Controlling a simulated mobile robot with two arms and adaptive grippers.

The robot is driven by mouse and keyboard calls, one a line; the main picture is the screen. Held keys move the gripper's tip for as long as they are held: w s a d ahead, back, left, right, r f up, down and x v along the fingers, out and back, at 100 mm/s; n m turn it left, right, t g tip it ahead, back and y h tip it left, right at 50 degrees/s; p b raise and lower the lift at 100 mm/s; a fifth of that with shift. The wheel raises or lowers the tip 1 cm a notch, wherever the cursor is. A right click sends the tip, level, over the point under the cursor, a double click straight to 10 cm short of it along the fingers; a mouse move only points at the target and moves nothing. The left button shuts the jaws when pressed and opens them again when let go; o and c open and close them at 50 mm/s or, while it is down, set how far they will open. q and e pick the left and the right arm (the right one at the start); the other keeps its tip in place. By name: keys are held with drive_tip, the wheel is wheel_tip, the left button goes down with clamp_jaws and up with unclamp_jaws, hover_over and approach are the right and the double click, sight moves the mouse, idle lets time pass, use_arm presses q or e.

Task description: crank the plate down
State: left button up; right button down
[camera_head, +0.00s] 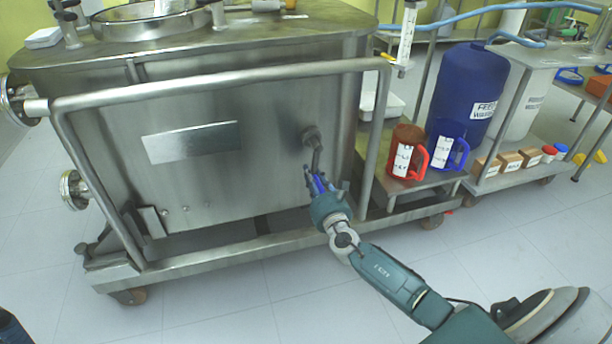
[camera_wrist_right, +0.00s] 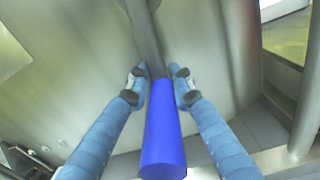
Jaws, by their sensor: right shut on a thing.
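A grey crank arm (camera_head: 316,156) hangs from a round hub (camera_head: 311,136) on the front wall of the steel tank. It points down and ends in a blue handle (camera_wrist_right: 163,130). My right gripper (camera_head: 322,186) is shut on the crank handle near its upper end. In the right wrist view the two fingers of the right gripper (camera_wrist_right: 158,82) lie on either side of the handle, and the grey crank arm (camera_wrist_right: 145,35) runs up from it. The plate moved by the crank cannot be made out. My left gripper is not in view.
A steel rail (camera_head: 220,76) runs across the tank front above the crank. A low steel shelf at the right holds a red jug (camera_head: 403,155) and a blue jug (camera_head: 447,148). A blue drum (camera_head: 470,85) stands behind. Floor is clear in front.

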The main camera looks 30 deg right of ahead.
drive_tip(key=shift+s+d+f+n, duration=0.3)
drive_tip(key=shift+d+f, duration=0.15)
drive_tip(key=shift+d, duration=0.25)
drive_tip(key=c, duration=1.9)
unclamp_jaws()
drive_tip(key=o, duration=0.3)
drive_tip(key=shift+d, duration=0.15)
drive_tip(key=shift+o, duration=0.2)
drive_tip(key=shift+r, duration=0.15)
drive_tip(key=shift+s+a, duration=0.1)
drive_tip(key=shift+a, duration=0.1)
drive_tip(key=v, duration=1.1)
drive_tip(key=shift+s, duration=0.4)
